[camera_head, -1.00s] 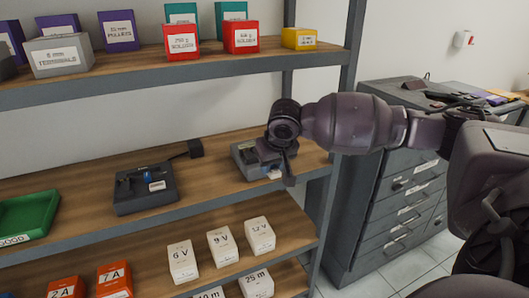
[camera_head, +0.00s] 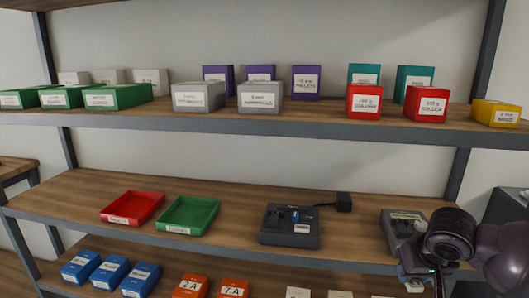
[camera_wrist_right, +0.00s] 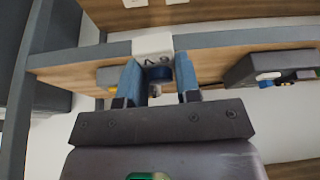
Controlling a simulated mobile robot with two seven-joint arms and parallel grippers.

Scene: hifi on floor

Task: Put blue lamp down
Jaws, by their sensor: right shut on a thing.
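My right gripper (camera_wrist_right: 158,82) is shut on a small dark blue thing, seemingly the blue lamp (camera_wrist_right: 157,73), between its fingers in the right wrist view. In the head view the right gripper (camera_head: 438,280) is at the lower right, in front of the middle shelf's edge; the lamp cannot be made out there. A dark tester box (camera_head: 290,232) with a small blue part on top stands on the middle shelf, left of the gripper. A red tray (camera_head: 118,219) and a green tray (camera_head: 176,228) stand farther left, both looking empty. My left gripper is out of view.
A grey device (camera_head: 392,218) stands just behind my right wrist. A black adapter (camera_head: 343,202) lies beside the tester box. The upper shelf (camera_head: 330,127) with boxes overhangs the middle one. Bare shelf lies between the green tray and tester box. Blue boxes (camera_head: 110,272) stand below.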

